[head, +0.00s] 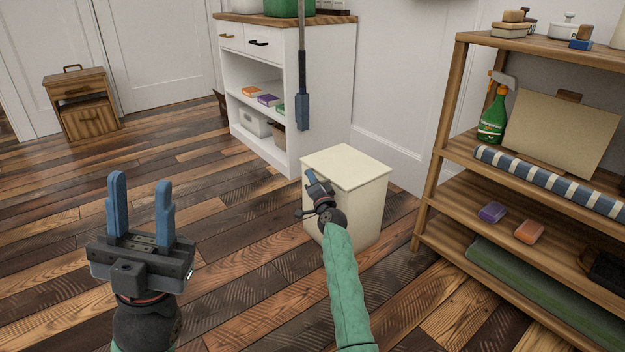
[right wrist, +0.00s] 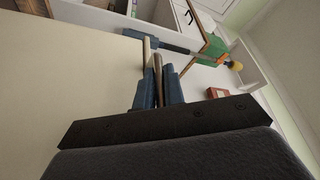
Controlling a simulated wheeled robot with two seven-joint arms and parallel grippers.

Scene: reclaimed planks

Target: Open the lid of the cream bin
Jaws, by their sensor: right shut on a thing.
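The cream bin (head: 367,215) stands on the plank floor in front of the white cabinet. Its flat lid (head: 345,163) lies level on top and looks closed. My right gripper (head: 313,181) is at the lid's left edge, shut on that edge as far as I can see. In the right wrist view, its blue fingers (right wrist: 158,90) are close together with thin cream and brown strips between them; the exact grip is hard to make out. A broad cream surface of the bin fills the left of that view. My left gripper (head: 140,212) is open and empty over the floor, at lower left.
A white cabinet (head: 322,100) stands behind the bin, with a dark rod with a blue end (head: 303,110) in front of it. A wooden shelf (head: 432,195) with several items stands close on the right. A small wooden cabinet (head: 88,120) is far left. The floor at left is clear.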

